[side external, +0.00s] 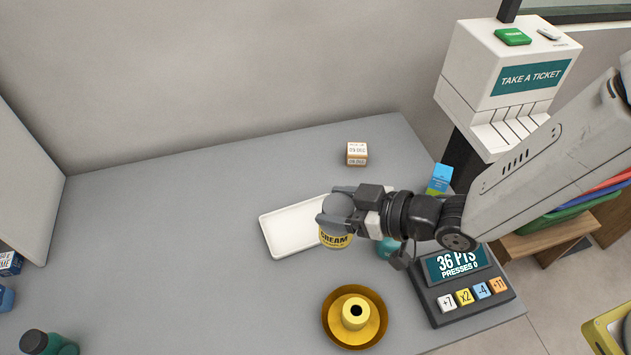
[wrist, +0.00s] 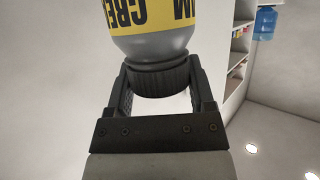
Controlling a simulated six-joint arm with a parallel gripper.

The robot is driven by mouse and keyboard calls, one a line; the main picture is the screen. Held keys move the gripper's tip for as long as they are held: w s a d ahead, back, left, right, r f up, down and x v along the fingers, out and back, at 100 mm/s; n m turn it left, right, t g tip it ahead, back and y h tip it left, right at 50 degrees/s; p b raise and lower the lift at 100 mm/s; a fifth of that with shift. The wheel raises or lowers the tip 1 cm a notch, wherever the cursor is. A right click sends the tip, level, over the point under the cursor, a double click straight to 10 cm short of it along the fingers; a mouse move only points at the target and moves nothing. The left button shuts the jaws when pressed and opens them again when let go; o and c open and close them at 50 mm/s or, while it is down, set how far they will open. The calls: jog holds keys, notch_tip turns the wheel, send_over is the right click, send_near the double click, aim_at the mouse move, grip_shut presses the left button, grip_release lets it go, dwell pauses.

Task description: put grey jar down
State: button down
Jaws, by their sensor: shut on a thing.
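The grey jar (side external: 335,238) has a yellow label with the word CREAM. My gripper (side external: 340,207) is shut on it, over the near right part of the white tray (side external: 285,232). In the wrist view the grey jar (wrist: 155,45) shows its label upside down, with its dark ribbed lid between the two fingers of my gripper (wrist: 160,85). Whether the jar's base touches the tray or hangs above it I cannot tell. My gripper and wrist hide the right end of the tray.
A small box (side external: 357,154) stands behind the tray. A brass dish (side external: 354,317) with a raised centre stands in front. A points keypad (side external: 462,285) and a teal item (side external: 387,249) are to the right. A dark-capped green bottle (side external: 48,343) is front left.

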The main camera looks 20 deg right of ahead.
jog(key=w+d+m+t+h, duration=0.2)
jog(key=w+d+m+h, duration=0.2)
jog(key=d, duration=0.9)
jog(key=w+d+m+t+h, duration=0.2)
jog(key=w+d+m+h, duration=0.3)
jog(key=w+d, duration=0.6)
jog(key=d+h, duration=0.1)
jog(key=d, duration=0.1)
jog(key=shift+w+d+m, duration=0.2)
jog(key=shift+d+m, duration=0.1)
jog(key=shift+d, duration=0.05)
jog(key=shift+w, duration=0.1)
jog(key=f+x, duration=0.1)
jog(key=x, duration=0.7)
jog(key=s+a+f+x, duration=0.1)
jog(key=x, duration=0.6)
jog(key=shift+w+a+f, duration=0.2)
jog(key=shift+a+f, duration=0.15)
jog(key=shift+f, duration=0.2)
